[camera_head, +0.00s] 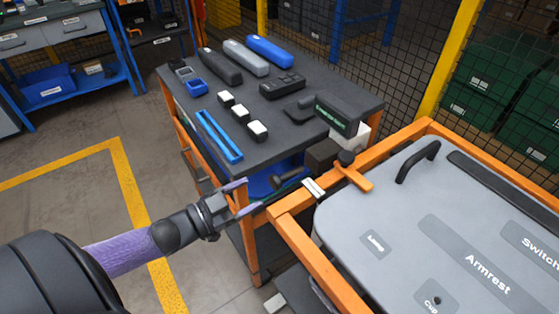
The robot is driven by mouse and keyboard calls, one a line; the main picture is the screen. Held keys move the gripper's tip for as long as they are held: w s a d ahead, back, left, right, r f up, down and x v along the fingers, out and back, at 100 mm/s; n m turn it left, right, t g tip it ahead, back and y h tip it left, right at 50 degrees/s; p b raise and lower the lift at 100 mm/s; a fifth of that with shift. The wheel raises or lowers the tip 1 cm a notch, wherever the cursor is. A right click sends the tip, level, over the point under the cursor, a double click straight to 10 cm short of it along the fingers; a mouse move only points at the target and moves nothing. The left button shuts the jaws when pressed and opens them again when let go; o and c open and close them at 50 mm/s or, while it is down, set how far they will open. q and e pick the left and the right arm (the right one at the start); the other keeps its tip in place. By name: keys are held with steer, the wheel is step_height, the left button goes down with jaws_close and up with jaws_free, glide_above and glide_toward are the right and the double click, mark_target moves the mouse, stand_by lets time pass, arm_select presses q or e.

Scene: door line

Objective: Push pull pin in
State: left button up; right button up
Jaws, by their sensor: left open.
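A dark pin with a rounded head (288,180), which looks like the pull pin, sticks out to the left beside the corner of the orange door frame (295,201). It lies close to a dark block (322,153) near that corner. How deep the pin sits cannot be told. My left gripper (244,196) is open and empty, with its purple-edged fingers pointing right toward the pin's head. A gap shows between the fingertips and the pin. My right gripper is not in view.
A grey door panel (400,215) lies in the orange frame. A dark-topped cart (270,126) with parts stands behind my gripper. A blue bin (268,182) is under its top. Open floor lies left.

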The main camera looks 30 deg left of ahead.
mark_target(273, 184)
arm_select(q)
steer(key=b+x, duration=0.2)
steer(key=x, duration=0.6)
steer(key=shift+d, duration=0.3)
steer(key=shift+w+d, duration=0.1)
steer(key=shift+w, duration=0.25)
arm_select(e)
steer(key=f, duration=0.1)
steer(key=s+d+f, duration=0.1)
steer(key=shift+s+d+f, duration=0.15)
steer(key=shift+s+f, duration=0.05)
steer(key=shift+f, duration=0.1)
arm_select(q)
jaws_close()
